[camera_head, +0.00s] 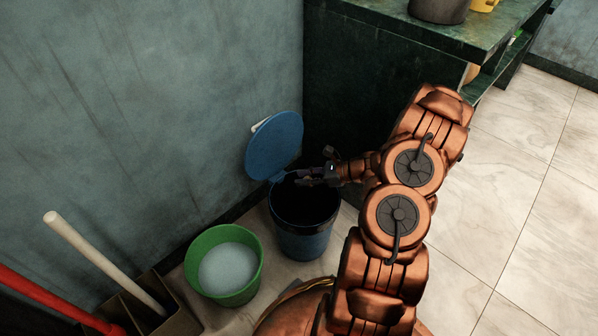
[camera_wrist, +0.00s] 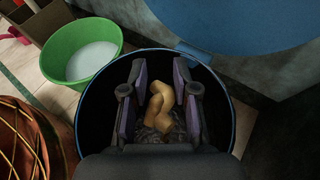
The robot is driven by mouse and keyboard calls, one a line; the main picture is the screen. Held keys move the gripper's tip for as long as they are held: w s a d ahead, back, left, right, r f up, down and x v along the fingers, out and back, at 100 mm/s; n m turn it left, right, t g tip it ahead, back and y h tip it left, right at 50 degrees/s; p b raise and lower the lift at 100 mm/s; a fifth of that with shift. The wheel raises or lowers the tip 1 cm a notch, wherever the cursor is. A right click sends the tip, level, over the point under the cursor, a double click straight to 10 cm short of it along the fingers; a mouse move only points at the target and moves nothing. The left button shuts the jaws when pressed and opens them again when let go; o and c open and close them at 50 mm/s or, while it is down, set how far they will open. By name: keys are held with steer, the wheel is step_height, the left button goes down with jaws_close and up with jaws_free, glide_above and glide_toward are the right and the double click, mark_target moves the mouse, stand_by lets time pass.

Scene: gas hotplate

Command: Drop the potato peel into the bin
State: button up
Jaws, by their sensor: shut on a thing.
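The blue bin (camera_head: 302,241) stands on the floor against the wall, with its round lid (camera_head: 274,146) swung up and open. My gripper (camera_head: 312,178) is over the bin's mouth, just in front of the lid. In the wrist view my gripper (camera_wrist: 159,85) is shut on the potato peel (camera_wrist: 162,105), a curled yellow-brown piece between the fingers. The dark inside of the bin (camera_wrist: 98,110) surrounds the fingers, with a crumpled dark lining below the peel. The peel cannot be made out in the head view.
A green bucket (camera_head: 258,270) holding pale liquid stands left of the bin. A box (camera_head: 172,318) with long-handled tools is further left. A dark green counter (camera_head: 400,30) with a pot (camera_head: 438,10) is behind on the right. Tiled floor (camera_head: 510,200) is clear at right.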

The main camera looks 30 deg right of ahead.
step_height(320, 180, down, 6)
steer(key=b, duration=0.4)
steer(key=shift+b, duration=0.3)
steer(key=shift+a, duration=0.1)
steer(key=o, duration=0.9)
steer(key=shift+r, duration=0.1)
steer(key=v, duration=1.2)
steer(key=shift+w, duration=0.1)
